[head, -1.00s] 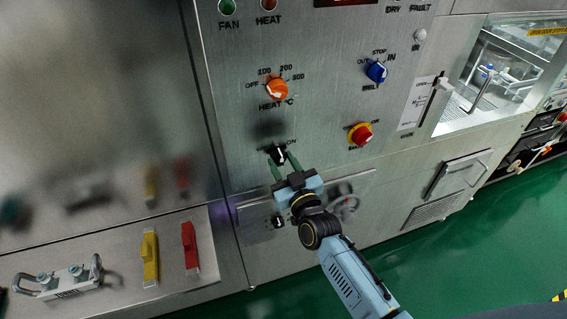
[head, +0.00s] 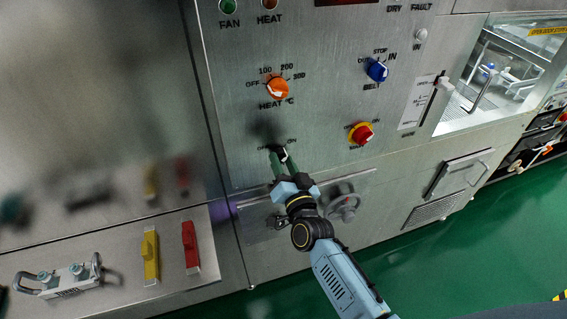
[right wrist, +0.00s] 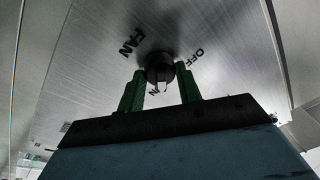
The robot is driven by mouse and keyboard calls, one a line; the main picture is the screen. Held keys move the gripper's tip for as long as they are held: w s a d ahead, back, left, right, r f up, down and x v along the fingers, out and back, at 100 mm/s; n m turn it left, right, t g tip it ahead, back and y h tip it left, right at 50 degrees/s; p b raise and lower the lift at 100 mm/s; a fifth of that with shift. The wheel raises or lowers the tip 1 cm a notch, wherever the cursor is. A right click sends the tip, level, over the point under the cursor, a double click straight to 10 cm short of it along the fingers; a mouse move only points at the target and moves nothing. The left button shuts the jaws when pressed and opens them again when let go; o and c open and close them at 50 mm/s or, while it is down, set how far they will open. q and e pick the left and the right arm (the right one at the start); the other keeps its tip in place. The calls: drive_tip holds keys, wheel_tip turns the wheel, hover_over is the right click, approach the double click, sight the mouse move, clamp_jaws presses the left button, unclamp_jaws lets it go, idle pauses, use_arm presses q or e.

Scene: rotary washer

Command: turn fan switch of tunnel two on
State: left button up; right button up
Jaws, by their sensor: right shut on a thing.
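The fan switch is a black knob (head: 281,152) with a white mark on the steel panel, below the orange heat dial. My right gripper (head: 281,161) reaches up to it from below, its green fingers on either side of the knob and shut on it. In the right wrist view the knob (right wrist: 159,66) sits between the two fingertips (right wrist: 160,76), with FAN lettering to the left and OFF to the right. The fingers hide part of the knob in the head view, so its exact setting is hard to read. My left gripper is out of view.
Above are the orange heat dial (head: 277,88), the blue belt knob (head: 376,70) and a red button on a yellow base (head: 360,133). A grey handwheel (head: 345,206) is just right of my right arm. Yellow (head: 150,256) and red (head: 190,246) handles stand at lower left.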

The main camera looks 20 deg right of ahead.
idle(0.5)
drive_tip(key=o, duration=1)
drive_tip(key=shift+s, duration=0.1)
drive_tip(key=s, duration=0.4)
drive_tip(key=s+f, duration=0.1)
drive_tip(key=s, duration=0.3)
drive_tip(key=s+b, duration=0.1)
drive_tip(key=s, duration=0.4)
drive_tip(key=shift+d+f, duration=0.2)
drive_tip(key=shift+f, duration=0.1)
